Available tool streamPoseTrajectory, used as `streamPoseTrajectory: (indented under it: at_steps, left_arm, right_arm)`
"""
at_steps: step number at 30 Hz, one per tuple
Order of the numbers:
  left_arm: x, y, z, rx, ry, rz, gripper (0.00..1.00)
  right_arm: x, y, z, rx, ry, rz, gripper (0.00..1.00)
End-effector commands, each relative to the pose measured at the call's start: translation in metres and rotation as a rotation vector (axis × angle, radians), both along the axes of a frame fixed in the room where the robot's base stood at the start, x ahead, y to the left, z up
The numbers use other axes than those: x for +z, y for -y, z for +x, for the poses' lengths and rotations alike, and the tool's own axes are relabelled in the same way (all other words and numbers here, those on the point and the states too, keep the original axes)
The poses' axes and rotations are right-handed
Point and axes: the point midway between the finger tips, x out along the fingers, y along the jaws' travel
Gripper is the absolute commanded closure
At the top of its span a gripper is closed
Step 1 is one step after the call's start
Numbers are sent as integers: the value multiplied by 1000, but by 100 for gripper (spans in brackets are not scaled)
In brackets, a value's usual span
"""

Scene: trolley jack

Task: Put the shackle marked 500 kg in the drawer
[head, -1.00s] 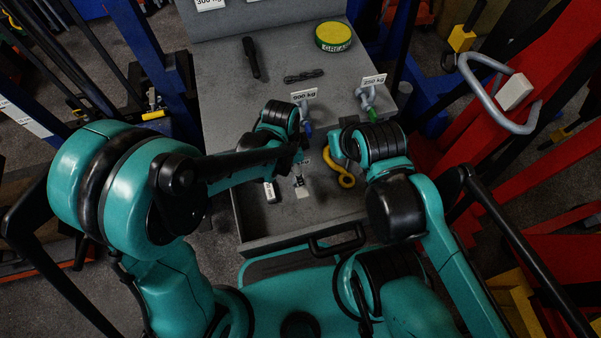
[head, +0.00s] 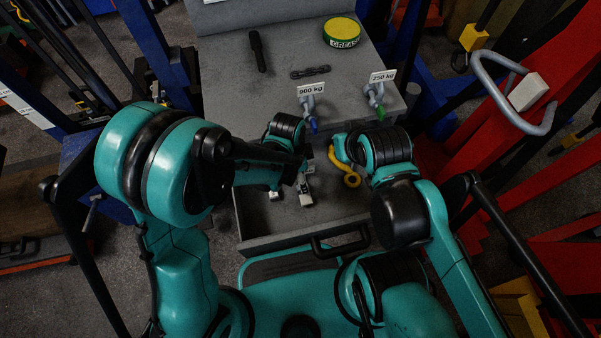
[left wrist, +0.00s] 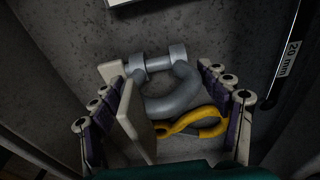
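A grey shackle (left wrist: 172,92) with a whitish plate (left wrist: 133,125) lies between the spread fingers of my left gripper (left wrist: 168,105) in the left wrist view; no weight mark on it is legible. In the head view my left gripper (head: 303,180) is low over the open drawer (head: 262,240), partly hidden by my arm. Two labelled shackles stand on the grey top: one with a blue pin (head: 310,110), its label seeming to read 900 kg, and one with a green pin (head: 376,97), labelled 250 kg. My right gripper (head: 340,150) is beside a yellow hook (head: 347,176); its fingers are unclear.
A grease tin (head: 342,32), a black tool (head: 257,50) and a dark chain-like piece (head: 310,72) lie on the grey top. A dark item marked 20 mm (left wrist: 287,62) is beside my left gripper. Red frames with a grey handle (head: 520,100) crowd the right side.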

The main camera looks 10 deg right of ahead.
Motion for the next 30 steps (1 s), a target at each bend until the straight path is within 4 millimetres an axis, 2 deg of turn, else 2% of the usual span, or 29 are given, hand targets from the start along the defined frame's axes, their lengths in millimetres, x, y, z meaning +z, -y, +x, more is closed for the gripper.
streamPoseTrajectory:
  at_steps: [14, 17, 24, 30]
  left_arm:
    - [5, 0, 0, 0, 0, 0, 5]
    - [18, -2, 0, 1, 0, 0, 5]
    - [73, -8, 0, 1, 0, 0, 5]
    - [108, -12, 0, 0, 0, 0, 5]
  right_arm:
    - [5, 0, 0, 0, 0, 0, 100]
    - [11, 0, 0, 0, 0, 0, 100]
    - [35, 0, 0, 0, 0, 0, 100]
    - [48, 0, 0, 0, 0, 0, 100]
